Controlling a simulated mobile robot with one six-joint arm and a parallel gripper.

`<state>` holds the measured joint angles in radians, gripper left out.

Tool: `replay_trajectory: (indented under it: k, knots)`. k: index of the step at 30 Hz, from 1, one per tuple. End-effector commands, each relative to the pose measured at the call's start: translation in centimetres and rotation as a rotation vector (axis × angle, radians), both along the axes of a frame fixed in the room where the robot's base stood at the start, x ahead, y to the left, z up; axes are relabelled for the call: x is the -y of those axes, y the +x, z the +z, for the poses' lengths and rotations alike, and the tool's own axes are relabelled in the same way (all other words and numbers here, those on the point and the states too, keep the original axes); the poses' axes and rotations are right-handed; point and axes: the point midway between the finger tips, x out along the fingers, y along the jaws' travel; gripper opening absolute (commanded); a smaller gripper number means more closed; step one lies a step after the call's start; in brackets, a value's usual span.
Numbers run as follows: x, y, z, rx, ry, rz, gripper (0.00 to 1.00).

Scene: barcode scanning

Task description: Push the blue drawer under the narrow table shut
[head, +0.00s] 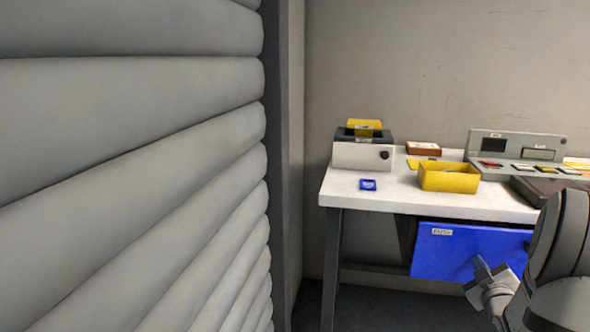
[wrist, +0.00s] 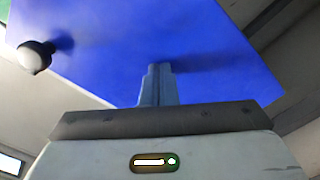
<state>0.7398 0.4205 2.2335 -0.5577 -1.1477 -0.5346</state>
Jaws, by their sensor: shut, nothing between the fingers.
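The blue drawer (head: 455,250) hangs under the white narrow table (head: 345,191), with a white label at the upper left of its front. My gripper (head: 490,277) is in front of the drawer's lower right part. In the wrist view the blue drawer front (wrist: 215,45) fills the upper middle, with a round knob (wrist: 35,56) at the left. My gripper's shut, empty fingers (wrist: 158,70) point at the drawer front and appear at or very near it; I cannot tell if they touch.
On the table are a yellow bin (head: 449,178), a white box-shaped device (head: 361,155), a small blue item (head: 368,184) and a grey panel (head: 515,146). A grey padded wall (head: 130,170) fills the left. The floor left of the drawer is clear.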

Motion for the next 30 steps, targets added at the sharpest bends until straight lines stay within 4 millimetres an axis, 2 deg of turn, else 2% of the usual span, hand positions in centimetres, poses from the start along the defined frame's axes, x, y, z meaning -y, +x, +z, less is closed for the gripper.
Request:
replay_trajectory:
  k: [30]
  knots:
    - [0.7,3.0,0.0,0.0,-0.001,0.001,0.0]
